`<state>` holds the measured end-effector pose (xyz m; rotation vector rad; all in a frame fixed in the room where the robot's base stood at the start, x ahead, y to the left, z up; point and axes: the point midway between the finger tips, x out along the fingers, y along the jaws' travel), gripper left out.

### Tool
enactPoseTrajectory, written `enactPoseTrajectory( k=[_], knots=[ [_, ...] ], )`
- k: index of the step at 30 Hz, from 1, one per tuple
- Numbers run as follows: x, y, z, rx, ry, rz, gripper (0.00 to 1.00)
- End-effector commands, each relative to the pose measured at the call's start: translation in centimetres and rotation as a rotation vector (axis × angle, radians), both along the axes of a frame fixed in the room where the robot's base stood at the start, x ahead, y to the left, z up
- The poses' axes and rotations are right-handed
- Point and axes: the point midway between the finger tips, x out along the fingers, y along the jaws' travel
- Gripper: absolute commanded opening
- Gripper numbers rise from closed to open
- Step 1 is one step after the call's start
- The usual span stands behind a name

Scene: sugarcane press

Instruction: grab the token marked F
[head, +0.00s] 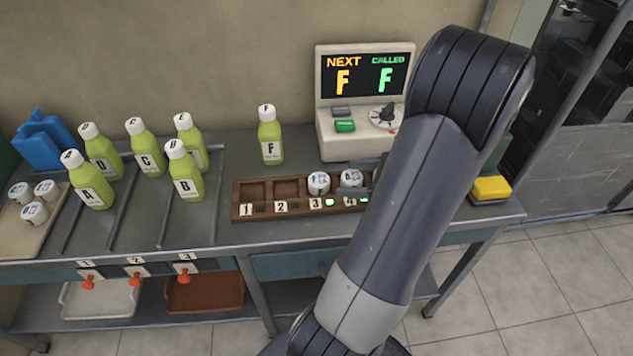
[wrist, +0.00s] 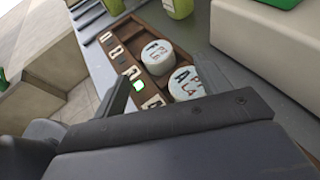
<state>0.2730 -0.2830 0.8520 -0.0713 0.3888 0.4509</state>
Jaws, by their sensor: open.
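The wooden token rack (head: 256,211) lies on the bench, with two white round tokens in its slots. The token in slot 3 (head: 319,183) seems to bear an F, though the letter is small; it also shows in the wrist view (wrist: 157,57). The token marked A (head: 351,178) sits in slot 4, and in the wrist view (wrist: 186,84) it is close to the right finger. My gripper (wrist: 160,72) is open and empty over the rack, its fingers spread around the area of both tokens. In the head view my arm partly hides the gripper and the rack's right end.
The display (head: 365,74) reads NEXT F and CALLED F. A green-juice bottle marked F (head: 270,138) stands behind the rack. Several more bottles (head: 145,152) stand at left, beside a tray (head: 15,240) of tokens. A yellow sponge-like block (head: 491,189) lies at right.

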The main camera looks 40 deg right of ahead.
Motion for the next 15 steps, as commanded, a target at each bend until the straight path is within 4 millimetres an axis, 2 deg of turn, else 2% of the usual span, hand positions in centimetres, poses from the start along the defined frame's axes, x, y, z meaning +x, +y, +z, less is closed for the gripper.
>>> enactPoseTrajectory(
  k=[7, 15],
  knots=[
    [1.6, 1.1, -0.9, 0.001, 0.002, 0.001, 0.71],
    [4.6, 2.9, -2.4, 0.001, 0.002, 0.001, 0.71]
  ],
)
